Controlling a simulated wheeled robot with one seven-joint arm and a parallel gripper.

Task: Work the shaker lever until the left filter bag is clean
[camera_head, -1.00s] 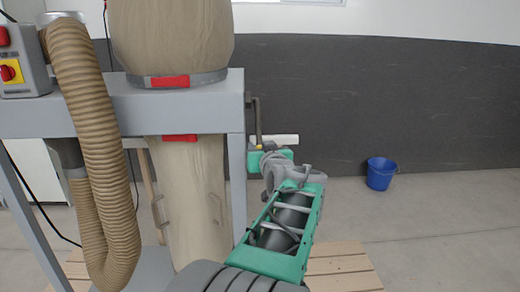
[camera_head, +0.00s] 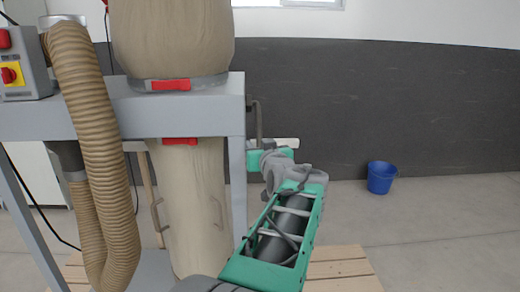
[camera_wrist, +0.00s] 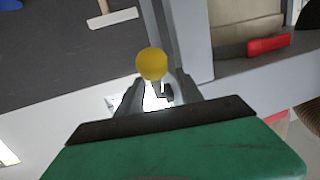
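The shaker lever (camera_head: 259,120) is a dark bent rod on the right post of the dust collector's frame. Its yellow knob (camera_wrist: 152,64) shows in the wrist view, at the tips of my gripper's two grey fingers. My gripper (camera_head: 268,155) is at the lever's lower end. The fingers stand apart around the knob, but I cannot tell whether they press on it. The knob is hidden in the head view. The tan filter bag (camera_head: 172,40) bulges above the grey beam, held by a band with a red clamp (camera_head: 170,85).
A slimmer tan bag (camera_head: 190,210) with handles hangs below the beam. A ribbed hose (camera_head: 95,150) and a switch box (camera_head: 22,70) are at the left. A blue bucket (camera_head: 381,177) stands on open floor at the right. Wooden slats (camera_head: 340,270) lie low behind my arm.

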